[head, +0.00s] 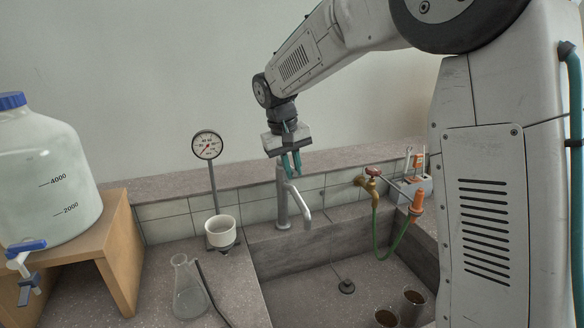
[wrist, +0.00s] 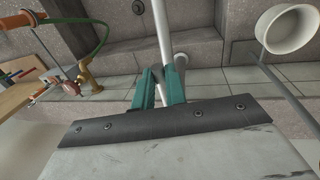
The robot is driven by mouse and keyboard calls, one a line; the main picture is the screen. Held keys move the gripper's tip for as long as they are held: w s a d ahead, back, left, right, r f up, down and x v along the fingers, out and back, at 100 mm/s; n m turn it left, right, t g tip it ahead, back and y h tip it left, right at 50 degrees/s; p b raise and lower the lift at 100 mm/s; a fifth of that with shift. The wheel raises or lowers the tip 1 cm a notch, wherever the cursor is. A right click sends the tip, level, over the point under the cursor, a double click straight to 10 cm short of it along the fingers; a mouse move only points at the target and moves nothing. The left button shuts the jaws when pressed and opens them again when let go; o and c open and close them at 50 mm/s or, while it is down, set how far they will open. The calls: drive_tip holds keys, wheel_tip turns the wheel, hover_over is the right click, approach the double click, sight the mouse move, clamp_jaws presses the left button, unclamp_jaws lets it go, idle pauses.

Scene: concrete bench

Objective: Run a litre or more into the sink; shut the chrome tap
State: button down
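The chrome tap (head: 283,205) stands upright at the sink's back edge. Its spout (head: 301,203) reaches forward over the basin; I see no water stream below it. In the wrist view the pale spout (wrist: 162,35) runs up the picture beyond my fingers. My gripper (head: 291,172) points down at the tap's top, its teal fingers a little apart. In the wrist view my gripper (wrist: 161,78) has a narrow gap with something pale in it; whether the fingers press on it is unclear. The sink (head: 300,290) shows a dark drain (head: 346,287).
A brass tap (head: 371,187) with a red handle and green hose is right of the chrome tap. A gauge (head: 207,145) stands behind a white cup (head: 221,231). A flask (head: 187,290) and big water jug (head: 45,175) are left. Two brown-filled beakers (head: 411,304) are front right.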

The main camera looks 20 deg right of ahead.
drive_tip(key=shift+r, duration=0.1)
drive_tip(key=w+r+g, duration=0.1)
drive_tip(key=g, duration=0.1)
drive_tip(key=r+g, duration=0.1)
drive_tip(key=r, duration=0.1)
drive_tip(key=shift+w+g, duration=0.4)
drive_tip(key=shift+w+r+n+g, duration=0.4)
drive_tip(key=shift+w+r+g, duration=0.65)
drive_tip(key=shift+g, duration=0.55)
